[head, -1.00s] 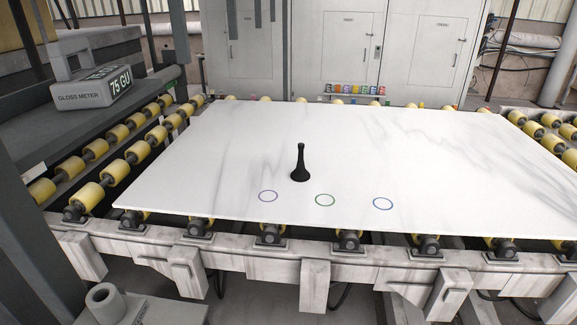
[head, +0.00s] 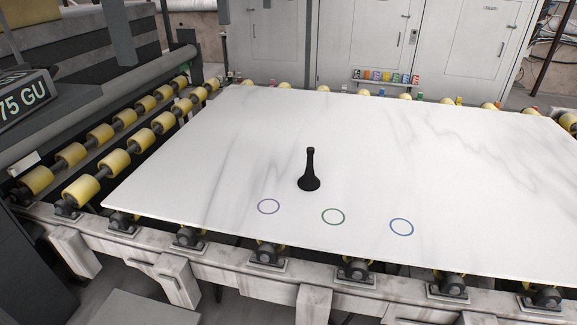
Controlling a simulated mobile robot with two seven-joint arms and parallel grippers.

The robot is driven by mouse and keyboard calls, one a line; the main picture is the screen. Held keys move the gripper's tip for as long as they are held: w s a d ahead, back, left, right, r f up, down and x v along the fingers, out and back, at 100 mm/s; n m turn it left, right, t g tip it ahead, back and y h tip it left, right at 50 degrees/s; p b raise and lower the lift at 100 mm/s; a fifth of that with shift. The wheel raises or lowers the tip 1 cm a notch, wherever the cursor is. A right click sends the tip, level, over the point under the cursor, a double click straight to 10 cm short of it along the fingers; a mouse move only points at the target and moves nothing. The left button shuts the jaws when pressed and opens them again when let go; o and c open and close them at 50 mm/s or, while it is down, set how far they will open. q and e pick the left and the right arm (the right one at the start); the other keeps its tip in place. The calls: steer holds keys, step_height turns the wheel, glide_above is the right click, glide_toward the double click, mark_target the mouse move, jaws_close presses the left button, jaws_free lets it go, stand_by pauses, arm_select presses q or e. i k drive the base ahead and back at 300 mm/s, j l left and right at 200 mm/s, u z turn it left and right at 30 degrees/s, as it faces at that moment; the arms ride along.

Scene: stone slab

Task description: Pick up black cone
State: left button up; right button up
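The black cone (head: 309,172) stands upright on the white stone slab (head: 420,150), with a wide round base and a narrow neck. Three ring marks lie on the slab in front of it: a purple ring (head: 268,207) to the left, a green ring (head: 333,217) near the middle and a blue ring (head: 401,227) to the right. The cone stands behind the rings, apart from them. Neither of my grippers shows in the head view.
The slab lies on a frame with yellow rollers (head: 81,190). Small coloured items (head: 385,77) sit in a row behind the slab, before grey cabinets (head: 360,40). The slab around the cone is clear.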

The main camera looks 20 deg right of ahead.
mark_target(309, 182)
steer(key=i+l+u, duration=0.7)
steer(key=i+l, duration=0.15)
steer(key=l, duration=0.2)
